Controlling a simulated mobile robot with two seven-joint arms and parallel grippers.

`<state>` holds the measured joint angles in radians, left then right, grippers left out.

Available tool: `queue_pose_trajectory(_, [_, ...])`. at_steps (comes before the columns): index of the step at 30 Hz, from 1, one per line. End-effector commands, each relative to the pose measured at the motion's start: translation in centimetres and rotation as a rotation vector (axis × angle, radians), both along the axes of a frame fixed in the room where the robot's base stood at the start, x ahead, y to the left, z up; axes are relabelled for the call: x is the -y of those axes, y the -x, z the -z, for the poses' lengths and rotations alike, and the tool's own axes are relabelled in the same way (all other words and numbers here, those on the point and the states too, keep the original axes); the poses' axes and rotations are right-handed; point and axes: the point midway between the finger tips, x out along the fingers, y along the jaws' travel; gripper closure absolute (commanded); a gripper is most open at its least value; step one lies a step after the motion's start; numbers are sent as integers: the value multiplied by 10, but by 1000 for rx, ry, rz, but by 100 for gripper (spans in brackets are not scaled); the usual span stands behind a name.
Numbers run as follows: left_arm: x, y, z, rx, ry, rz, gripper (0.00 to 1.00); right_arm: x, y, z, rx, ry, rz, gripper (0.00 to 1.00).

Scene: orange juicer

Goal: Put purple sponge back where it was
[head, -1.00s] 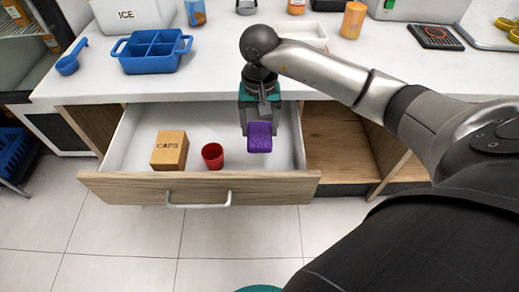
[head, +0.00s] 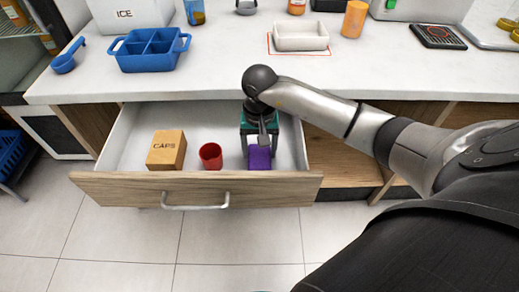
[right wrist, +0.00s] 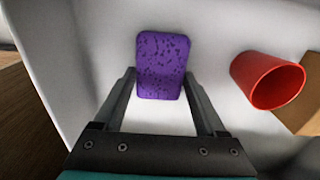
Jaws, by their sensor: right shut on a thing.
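The purple sponge (head: 259,158) is inside the open drawer (head: 200,190), near its right side and front wall. It also shows in the right wrist view (right wrist: 162,65), upright between my fingers against the pale drawer interior. My right gripper (head: 259,147) reaches down into the drawer from above and is shut on the sponge, with a finger at each side. I cannot tell whether the sponge touches the drawer floor. My left gripper is not in view.
In the drawer, a red cup (head: 210,156) stands left of the sponge, and a CAPS box (head: 166,150) further left. On the counter (head: 230,75) are a blue divided caddy (head: 150,55) and a white tray (head: 300,37) on a red-outlined spot. Drawer floor behind the cup is free.

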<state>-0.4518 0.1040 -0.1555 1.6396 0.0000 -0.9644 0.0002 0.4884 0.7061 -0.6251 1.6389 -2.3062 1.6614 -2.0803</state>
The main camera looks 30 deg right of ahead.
Motion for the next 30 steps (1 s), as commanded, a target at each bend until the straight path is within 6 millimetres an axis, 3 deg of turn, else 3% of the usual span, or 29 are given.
queue_pose_trajectory(11, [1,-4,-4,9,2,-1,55,0,0,3,1,1,1,79])
queue_pose_trajectory(12, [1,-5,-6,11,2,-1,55,0,0,2,1,1,1,23])
queue_pose_trajectory(18, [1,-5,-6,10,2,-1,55,0,0,2,1,1,1,1])
queue_pose_trajectory(30, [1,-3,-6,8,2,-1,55,0,0,-1,0,0,0,0])
